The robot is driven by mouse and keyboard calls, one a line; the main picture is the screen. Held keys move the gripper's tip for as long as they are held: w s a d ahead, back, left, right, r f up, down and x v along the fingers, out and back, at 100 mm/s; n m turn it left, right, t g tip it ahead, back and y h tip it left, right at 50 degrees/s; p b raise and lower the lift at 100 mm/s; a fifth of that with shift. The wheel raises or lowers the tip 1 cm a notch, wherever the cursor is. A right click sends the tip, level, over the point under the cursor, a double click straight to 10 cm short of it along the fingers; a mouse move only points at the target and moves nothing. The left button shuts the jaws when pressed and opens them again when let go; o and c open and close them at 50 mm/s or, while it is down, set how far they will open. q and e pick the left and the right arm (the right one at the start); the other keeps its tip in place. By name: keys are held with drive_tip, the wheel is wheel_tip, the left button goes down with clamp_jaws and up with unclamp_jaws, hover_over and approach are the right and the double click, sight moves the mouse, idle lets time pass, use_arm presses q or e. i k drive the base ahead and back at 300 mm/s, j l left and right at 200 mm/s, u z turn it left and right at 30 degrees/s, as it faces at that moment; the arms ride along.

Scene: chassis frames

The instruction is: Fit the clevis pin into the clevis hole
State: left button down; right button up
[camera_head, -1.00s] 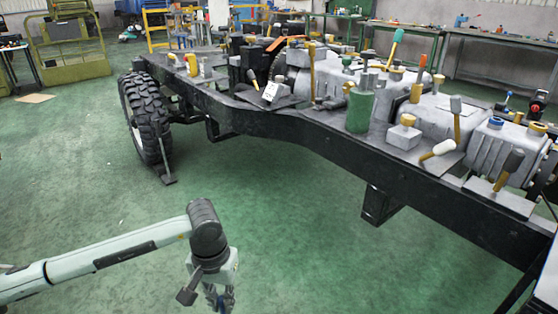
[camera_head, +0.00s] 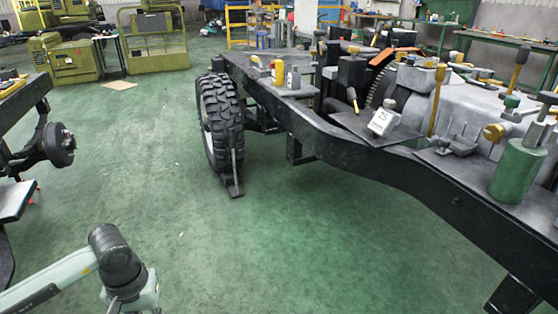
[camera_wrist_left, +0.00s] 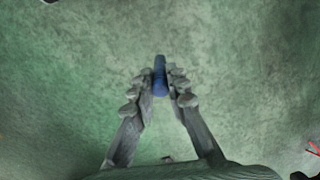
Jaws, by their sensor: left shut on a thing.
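My left gripper (camera_wrist_left: 160,88) is shut on a blue cylindrical pin (camera_wrist_left: 160,70) in the left wrist view. The pin lies between the two grey fingertips, its far end sticking out past them. Only green floor shows behind it. In the head view my left arm comes in at the lower left, and the fingers and pin are cut off by the bottom edge. I cannot make out the clevis hole in either view. My right gripper is not in view.
A black chassis frame (camera_head: 400,168) runs along the right, bearing tools, a green cylinder (camera_head: 519,170) and a white block marked 25 (camera_head: 383,121). A large tyre (camera_head: 219,120) is at its far end. Another frame with a hub (camera_head: 59,145) stands left. Green floor between is clear.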

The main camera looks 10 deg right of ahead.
sight(482, 81)
drive_tip(key=i+j+z, duration=0.1)
drive_tip(key=i+z, duration=0.25)
drive_tip(key=i+j+z, duration=0.15)
drive_tip(key=z, duration=0.2)
drive_tip(key=i+j+z, duration=0.2)
drive_tip(key=z, duration=0.15)
drive_tip(key=j+z, duration=0.15)
drive_tip(key=z, duration=0.3)
drive_tip(key=j+z, duration=0.25)
drive_tip(key=z, duration=0.15)
drive_tip(key=j+z, duration=0.2)
drive_tip(key=z, duration=0.25)
drive_tip(key=i, duration=0.05)
